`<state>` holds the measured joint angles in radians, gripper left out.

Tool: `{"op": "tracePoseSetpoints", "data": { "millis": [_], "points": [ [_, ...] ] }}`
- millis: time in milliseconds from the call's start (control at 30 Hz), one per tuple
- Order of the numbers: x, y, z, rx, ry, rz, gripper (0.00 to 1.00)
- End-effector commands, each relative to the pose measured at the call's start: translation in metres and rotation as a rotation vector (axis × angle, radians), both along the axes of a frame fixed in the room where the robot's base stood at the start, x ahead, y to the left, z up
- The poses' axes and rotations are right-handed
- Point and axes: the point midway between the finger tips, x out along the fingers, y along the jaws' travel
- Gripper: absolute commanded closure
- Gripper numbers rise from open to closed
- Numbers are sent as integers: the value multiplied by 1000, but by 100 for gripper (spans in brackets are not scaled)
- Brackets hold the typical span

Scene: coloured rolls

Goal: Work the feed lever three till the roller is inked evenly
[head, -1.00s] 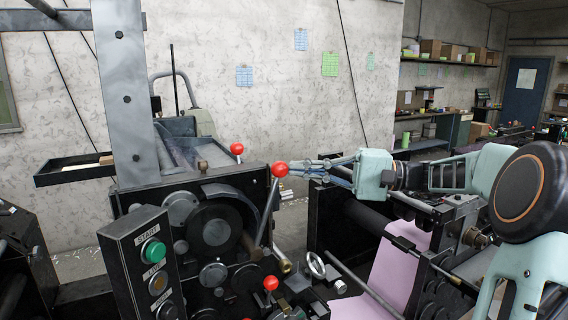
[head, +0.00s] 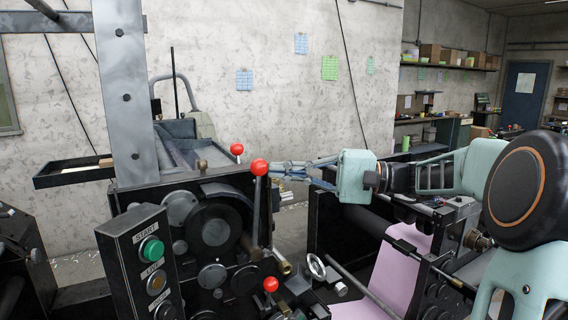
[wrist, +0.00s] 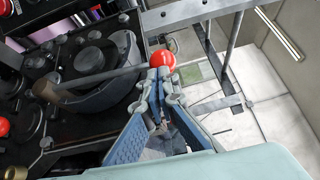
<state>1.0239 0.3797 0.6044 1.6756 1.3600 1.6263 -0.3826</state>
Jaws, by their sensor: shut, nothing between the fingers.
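The tall feed lever has a red ball knob (head: 259,167) on a metal rod and now stands nearly upright on the side of the black press (head: 215,225). My gripper (head: 275,170) comes from the right with its fingertips right at this knob. In the wrist view my gripper (wrist: 159,76) has its fingertips together, with the red knob (wrist: 161,60) just beyond them, seemingly touching. Nothing is held between the fingers. Two other red knobs show, one behind (head: 237,149) and one low in front (head: 271,284). I cannot read a number on any lever. The ink on the roller cannot be made out.
A control box with a green START button (head: 152,250) stands front left. A small handwheel (head: 315,265) sits right of the lever's foot. Pink sheet (head: 393,270) hangs in the machine at right. A dark tray (head: 72,170) juts out at left.

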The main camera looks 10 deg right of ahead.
Motion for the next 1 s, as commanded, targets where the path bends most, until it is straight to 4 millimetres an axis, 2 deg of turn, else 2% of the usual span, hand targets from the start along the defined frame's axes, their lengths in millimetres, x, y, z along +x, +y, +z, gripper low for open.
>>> {"op": "tracePoseSetpoints", "data": {
  "millis": [1000],
  "points": [
    [-13, 45, 2, 0, 0, 1, 100]
  ]
}}
